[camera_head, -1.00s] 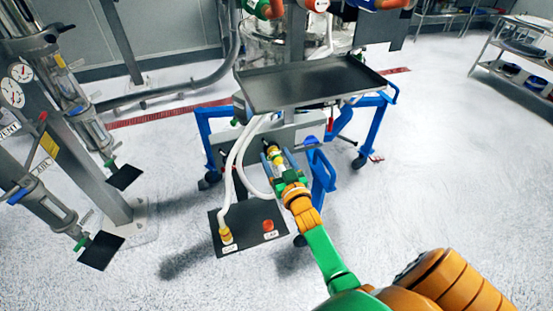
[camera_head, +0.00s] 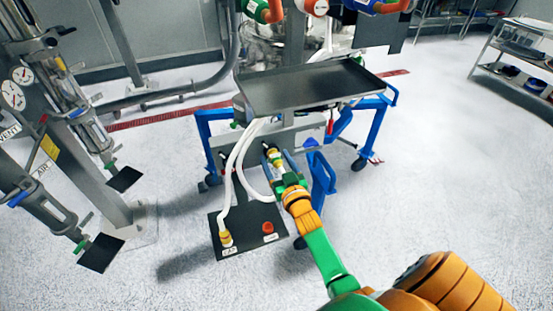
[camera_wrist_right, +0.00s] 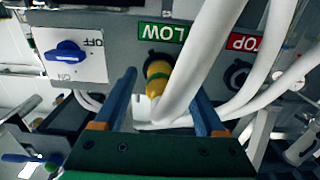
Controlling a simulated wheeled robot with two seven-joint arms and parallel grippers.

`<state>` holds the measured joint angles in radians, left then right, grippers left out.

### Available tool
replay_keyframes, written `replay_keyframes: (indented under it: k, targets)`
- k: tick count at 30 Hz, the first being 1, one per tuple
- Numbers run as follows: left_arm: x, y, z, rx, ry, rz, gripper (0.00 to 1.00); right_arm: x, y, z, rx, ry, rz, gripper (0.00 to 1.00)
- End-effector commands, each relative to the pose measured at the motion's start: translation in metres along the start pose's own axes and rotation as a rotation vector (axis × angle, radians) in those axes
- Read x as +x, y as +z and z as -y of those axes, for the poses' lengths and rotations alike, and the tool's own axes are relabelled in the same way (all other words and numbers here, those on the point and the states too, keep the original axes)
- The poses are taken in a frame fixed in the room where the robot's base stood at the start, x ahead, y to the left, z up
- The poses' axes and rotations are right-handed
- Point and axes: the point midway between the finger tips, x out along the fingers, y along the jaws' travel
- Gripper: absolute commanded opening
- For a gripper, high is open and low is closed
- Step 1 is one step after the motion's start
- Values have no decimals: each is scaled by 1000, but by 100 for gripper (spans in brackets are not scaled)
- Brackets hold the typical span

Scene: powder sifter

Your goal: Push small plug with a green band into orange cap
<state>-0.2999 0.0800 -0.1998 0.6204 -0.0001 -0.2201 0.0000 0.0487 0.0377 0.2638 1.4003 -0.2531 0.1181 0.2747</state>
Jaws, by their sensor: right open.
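The small yellow plug with a green band (camera_head: 275,157) is at a black socket on the grey panel. It also shows in the right wrist view (camera_wrist_right: 156,78), under the LOW label, partly hidden by a white hose. My right gripper (camera_head: 282,166) is open, with its fingers pointing at the panel. In the right wrist view, the plug appears between the two blue fingers (camera_wrist_right: 164,84), with gaps on both sides. My left gripper is out of view.
White hoses (camera_head: 231,168) hang from the panel close to my right gripper. A yellow fitting (camera_head: 226,238) stands on the plate's left side. A blue frame (camera_head: 322,180) stands just right of the gripper, and a dark tray (camera_head: 310,85) is above.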

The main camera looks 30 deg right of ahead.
Motion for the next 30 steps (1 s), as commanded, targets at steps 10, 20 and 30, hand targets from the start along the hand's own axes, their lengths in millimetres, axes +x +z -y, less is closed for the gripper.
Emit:
replay_keyframes:
  k: [10, 20, 30]
  targets:
    - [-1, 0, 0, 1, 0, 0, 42, 0, 0, 0, 1, 0, 0, 54]
    - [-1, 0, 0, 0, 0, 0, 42, 0, 0, 0, 1, 0, 0, 0]
    - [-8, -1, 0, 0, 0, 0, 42, -9, 0, 0, 1, 0, 2, 0]
